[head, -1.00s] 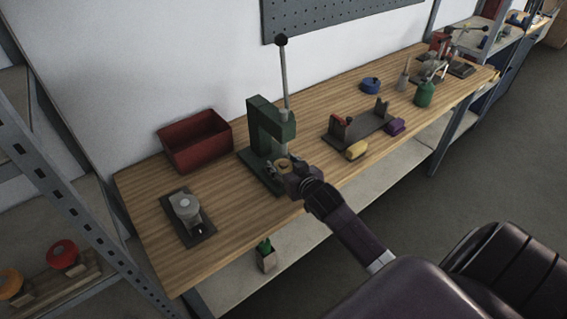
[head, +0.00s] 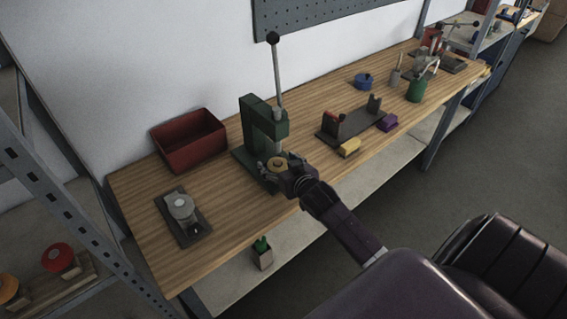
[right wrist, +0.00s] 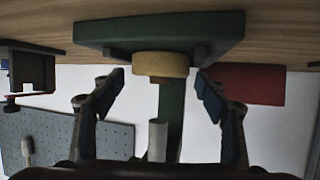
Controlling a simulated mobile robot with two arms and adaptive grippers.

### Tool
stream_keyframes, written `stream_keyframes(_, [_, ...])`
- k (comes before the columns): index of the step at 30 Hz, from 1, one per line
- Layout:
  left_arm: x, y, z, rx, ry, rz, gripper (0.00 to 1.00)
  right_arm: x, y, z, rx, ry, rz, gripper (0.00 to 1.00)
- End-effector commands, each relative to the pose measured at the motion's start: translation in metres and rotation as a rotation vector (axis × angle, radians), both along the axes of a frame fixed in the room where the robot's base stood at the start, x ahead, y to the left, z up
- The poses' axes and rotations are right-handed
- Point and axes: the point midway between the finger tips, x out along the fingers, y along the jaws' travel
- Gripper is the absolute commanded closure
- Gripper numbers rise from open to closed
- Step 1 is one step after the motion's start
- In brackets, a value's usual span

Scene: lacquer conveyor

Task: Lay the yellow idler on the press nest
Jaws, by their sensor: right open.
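The yellow idler (head: 276,163) is a small round disc with a darker centre. It sits at the base of the green press (head: 262,125), under the ram. The right wrist view looks upside down and shows the idler (right wrist: 161,65) flat against the green press base (right wrist: 205,32), with the pale ram (right wrist: 157,140) apart from it. The nest itself is hidden by the idler. My right gripper (head: 284,166) is at the press front. In the wrist view its open fingers (right wrist: 160,78) stand either side of the idler, with gaps. My left gripper is out of view.
A red bin (head: 189,141) stands left of the press, and a dark plate with a grey round part (head: 181,207) lies front left. A grey fixture (head: 350,124), yellow block (head: 349,147) and purple block (head: 387,122) are to the right. The press lever (head: 276,75) rises high.

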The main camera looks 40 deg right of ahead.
Motion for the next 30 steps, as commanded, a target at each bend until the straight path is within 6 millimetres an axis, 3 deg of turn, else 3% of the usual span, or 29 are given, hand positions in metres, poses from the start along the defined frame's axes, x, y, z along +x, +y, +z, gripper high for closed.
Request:
stream_keyframes(18, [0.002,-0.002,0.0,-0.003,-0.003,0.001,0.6,-0.092,0.017,0.037,0.001,0.001,0.0,0.32])
stream_keyframes(30, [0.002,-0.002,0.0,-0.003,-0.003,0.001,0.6,-0.106,0.02,0.045,0.0,-0.001,0.0,0.32])
